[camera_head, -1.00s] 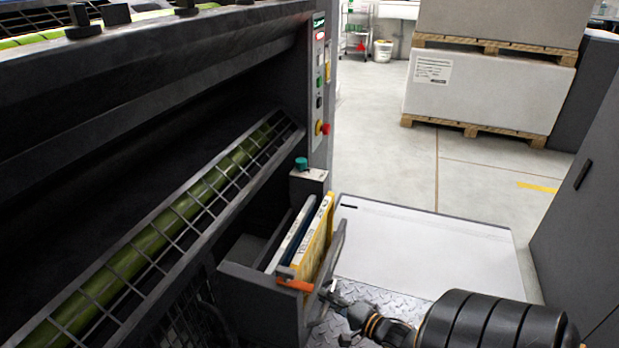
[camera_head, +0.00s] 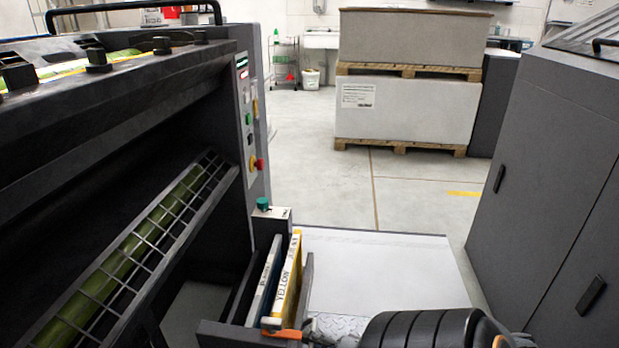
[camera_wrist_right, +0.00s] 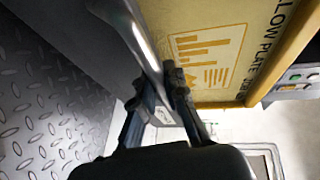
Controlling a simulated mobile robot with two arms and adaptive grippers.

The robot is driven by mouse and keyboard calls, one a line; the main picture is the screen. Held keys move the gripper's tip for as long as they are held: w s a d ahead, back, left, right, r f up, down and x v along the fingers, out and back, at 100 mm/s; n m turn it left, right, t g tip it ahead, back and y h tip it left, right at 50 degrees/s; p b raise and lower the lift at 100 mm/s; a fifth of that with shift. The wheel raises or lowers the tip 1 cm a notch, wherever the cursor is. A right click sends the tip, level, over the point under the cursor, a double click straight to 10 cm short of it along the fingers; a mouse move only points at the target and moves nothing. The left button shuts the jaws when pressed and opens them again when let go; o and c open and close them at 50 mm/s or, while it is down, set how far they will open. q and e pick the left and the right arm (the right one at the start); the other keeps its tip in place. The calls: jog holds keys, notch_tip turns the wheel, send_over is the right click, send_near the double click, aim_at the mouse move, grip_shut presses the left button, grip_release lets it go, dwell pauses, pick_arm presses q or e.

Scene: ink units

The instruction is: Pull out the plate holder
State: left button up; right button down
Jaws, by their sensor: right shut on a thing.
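The plate holder (camera_head: 232,336) is a dark grey open box at the bottom centre of the head view, beside the press. It holds upright plates, among them a yellow plate (camera_head: 286,283) marked "YELLOW" and a pale one (camera_head: 264,282). An orange piece (camera_head: 283,334) sits at its near edge. My right gripper (camera_head: 314,331) is at the holder's near right side, partly cut off by the frame. My left gripper is not in view.
The press with its green roller behind a grille (camera_head: 140,250) fills the left. A white-topped platform (camera_head: 385,270) lies right of the holder. A grey cabinet (camera_head: 540,170) stands at the right. Stacked pallets (camera_head: 405,112) stand at the back, with open floor before them.

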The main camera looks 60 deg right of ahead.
jog(key=c, duration=1.4)
grip_release()
jog(key=shift+o, duration=0.2)
jog(key=shift+s, duration=0.1)
jog(key=s+r, duration=0.2)
jog(key=s, duration=0.9)
jog(key=shift+s+r, duration=0.15)
jog(key=shift+s, duration=0.15)
jog(key=shift+s, duration=0.1)
